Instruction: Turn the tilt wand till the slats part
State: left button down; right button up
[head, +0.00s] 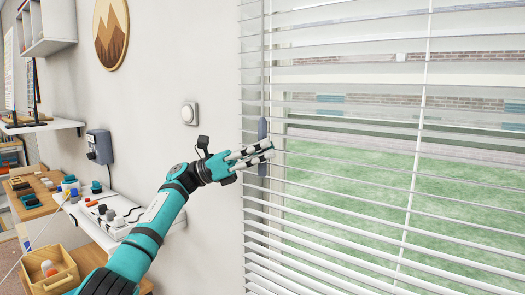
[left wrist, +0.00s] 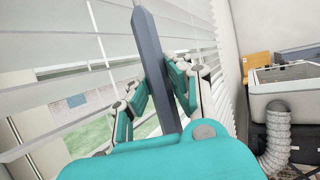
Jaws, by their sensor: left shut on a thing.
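The tilt wand is a slim blue-grey bar (head: 262,132) hanging at the left side of the white window blind (head: 345,190). It also shows upright and slightly tilted in the left wrist view (left wrist: 150,60). My left gripper (head: 262,152) is shut on the wand, with its teal and white fingers on both sides of it (left wrist: 158,92). The slats stand apart, and green lawn and a brick wall show between them. My right gripper is in neither view.
A round white wall dial (head: 189,113) and a grey wall box (head: 100,146) are left of the blind. A cluttered shelf (head: 112,212) and a wooden box (head: 50,272) stand lower left. A ribbed hose (left wrist: 277,140) shows at right in the left wrist view.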

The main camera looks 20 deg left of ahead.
pick_arm(q)
jog(key=shift+r, duration=0.15)
jog(key=c, duration=1.2)
grip_release()
jog(key=v, duration=1.2)
jog(key=shift+a, duration=0.1)
